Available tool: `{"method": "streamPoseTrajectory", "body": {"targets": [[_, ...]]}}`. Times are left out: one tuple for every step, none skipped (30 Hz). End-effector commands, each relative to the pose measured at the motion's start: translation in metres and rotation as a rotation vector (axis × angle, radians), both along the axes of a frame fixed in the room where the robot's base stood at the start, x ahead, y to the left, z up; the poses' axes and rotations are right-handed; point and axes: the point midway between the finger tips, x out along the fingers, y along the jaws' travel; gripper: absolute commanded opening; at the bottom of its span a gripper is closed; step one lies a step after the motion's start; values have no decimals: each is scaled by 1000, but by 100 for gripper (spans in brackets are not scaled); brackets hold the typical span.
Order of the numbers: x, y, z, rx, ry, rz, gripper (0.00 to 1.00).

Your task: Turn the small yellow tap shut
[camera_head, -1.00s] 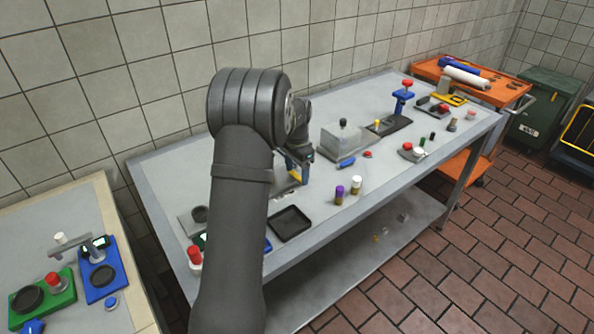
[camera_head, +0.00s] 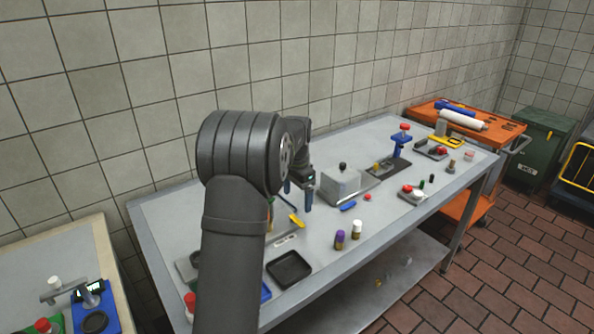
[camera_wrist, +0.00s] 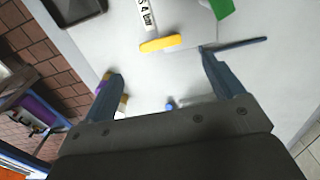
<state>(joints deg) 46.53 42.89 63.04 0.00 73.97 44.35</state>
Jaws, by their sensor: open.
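The small yellow tap handle (camera_head: 296,220) shows on the left half of the grey table, beside a white label strip (camera_head: 286,240). In the wrist view the yellow handle (camera_wrist: 161,43) is a short bar lying across the picture, next to the label (camera_wrist: 146,16). My gripper (camera_head: 298,208) is above and slightly behind it, apart from it. In the wrist view my gripper (camera_wrist: 165,74) has its two blue fingers wide apart and nothing between them. The tap's body and stem cannot be made out clearly.
A black tray (camera_head: 289,270) lies in front of the handle. Purple-capped (camera_head: 340,239) and white-capped (camera_head: 357,229) bottles stand to the right. A green piece (camera_wrist: 221,7) and thin blue rod (camera_wrist: 238,43) lie near the handle.

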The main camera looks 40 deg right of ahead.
Motion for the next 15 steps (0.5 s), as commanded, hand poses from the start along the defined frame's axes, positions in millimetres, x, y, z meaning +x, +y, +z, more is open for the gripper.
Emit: {"method": "streamPoseTrajectory", "body": {"targets": [[0,0,15,-3,-3,0,86],[0,0,22,-3,-3,0,86],[0,-1,32,-3,-3,0,86],[0,0,38,-2,-2,0,86],[0,0,45,-3,-3,0,86],[0,0,54,-3,-2,0,86],[0,0,60,-3,-3,0,86],[0,0,66,-2,-2,0,86],[0,0,72,-2,-2,0,86],[0,0,77,-2,-2,0,86],[0,0,81,-1,-1,0,86],[0,0,85,-2,-2,0,86],[0,0,88,-1,-1,0,86],[0,0,91,0,0,0,86],[0,0,93,0,0,0,86]]}}
